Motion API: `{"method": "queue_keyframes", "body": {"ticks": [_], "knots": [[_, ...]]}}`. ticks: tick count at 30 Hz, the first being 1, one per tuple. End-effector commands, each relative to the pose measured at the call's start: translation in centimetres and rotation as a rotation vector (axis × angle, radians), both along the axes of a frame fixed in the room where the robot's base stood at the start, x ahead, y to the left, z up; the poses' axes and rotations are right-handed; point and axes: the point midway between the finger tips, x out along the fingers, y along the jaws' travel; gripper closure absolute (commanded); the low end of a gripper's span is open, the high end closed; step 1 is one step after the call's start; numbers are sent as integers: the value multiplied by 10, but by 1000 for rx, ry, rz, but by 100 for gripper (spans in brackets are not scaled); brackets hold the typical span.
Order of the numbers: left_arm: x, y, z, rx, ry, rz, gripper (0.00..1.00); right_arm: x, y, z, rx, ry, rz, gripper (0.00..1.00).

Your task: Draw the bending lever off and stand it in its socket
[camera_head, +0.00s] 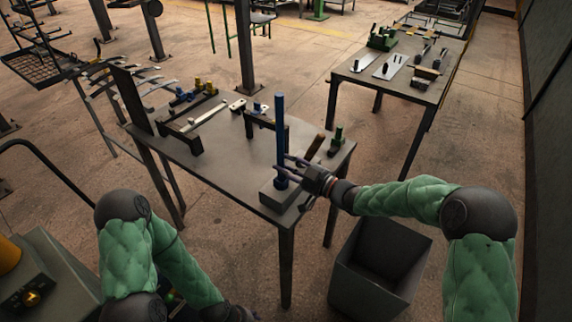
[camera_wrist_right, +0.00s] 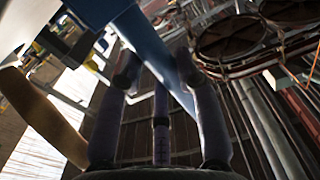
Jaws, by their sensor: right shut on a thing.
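The blue bending lever (camera_head: 280,128) stands upright near the front right corner of the near table (camera_head: 225,165). Its lower end meets a grey block (camera_head: 272,196), which looks like the socket; I cannot tell how deep it sits. My right gripper (camera_head: 289,172) comes in from the right and is shut on the lever low down, just above the block. In the right wrist view the blue bar (camera_wrist_right: 150,48) runs past the gripper fingers (camera_wrist_right: 160,100). My left arm is at the bottom edge, and its gripper is out of view.
A dark bracket (camera_head: 268,128) stands behind the lever. A green-topped part (camera_head: 337,140) and a brown handle (camera_head: 318,143) are to its right. A long bar fixture (camera_head: 195,122) is at the table's left. A grey bin (camera_head: 345,284) stands below right.

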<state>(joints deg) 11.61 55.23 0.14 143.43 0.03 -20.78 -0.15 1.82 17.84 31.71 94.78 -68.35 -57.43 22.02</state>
Motion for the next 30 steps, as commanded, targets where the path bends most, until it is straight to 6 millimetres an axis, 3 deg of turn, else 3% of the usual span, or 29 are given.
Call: {"method": "queue_keyframes", "body": {"ticks": [28, 29, 30], "knots": [[0, 0, -7, 0, 0, 0, 43, 1, 0, -9, 1, -5, -1, 100], [0, 0, -7, 0, 0, 0, 43, 1, 0, -9, 1, -5, -1, 60], [0, 0, -7, 0, 0, 0, 43, 1, 0, -9, 1, -5, -1, 49]]}}
